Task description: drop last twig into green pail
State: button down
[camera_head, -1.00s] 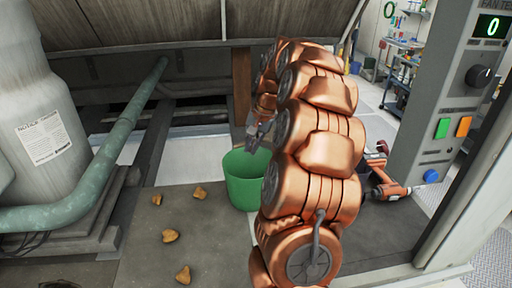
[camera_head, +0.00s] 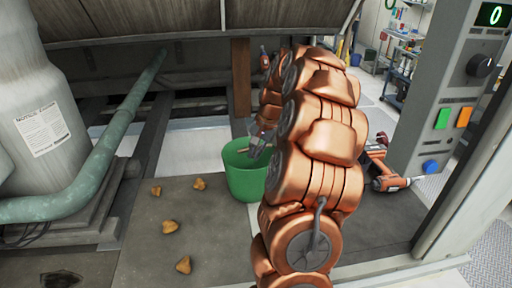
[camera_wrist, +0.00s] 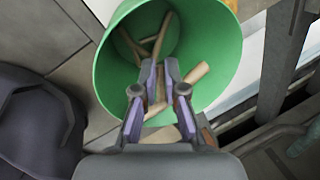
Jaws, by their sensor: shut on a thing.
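The green pail (camera_head: 246,181) stands upright on the grey floor, left of my arm. My gripper (camera_head: 256,147) is at the pail's mouth, pointing into it. In the wrist view my gripper (camera_wrist: 160,76) is shut on a tan twig (camera_wrist: 197,74), which sticks out on both sides of the jaws over the pail's opening. Other twigs (camera_wrist: 160,38) lie inside the green pail (camera_wrist: 225,45), partly hidden by my gripper. How far the held twig is from those below is hard to tell.
Several brown lumps (camera_head: 170,227) lie on the floor left of the pail. A green pipe (camera_head: 115,150) and a pale tank (camera_head: 35,110) stand farther left. An orange drill (camera_head: 385,178) lies right of my arm, near a control post (camera_head: 440,120). A wooden post (camera_head: 241,80) rises behind the pail.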

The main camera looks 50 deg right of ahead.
jog(key=c, duration=1.2)
grip_release()
jog(key=v, duration=1.2)
jog(key=shift+a, duration=0.1)
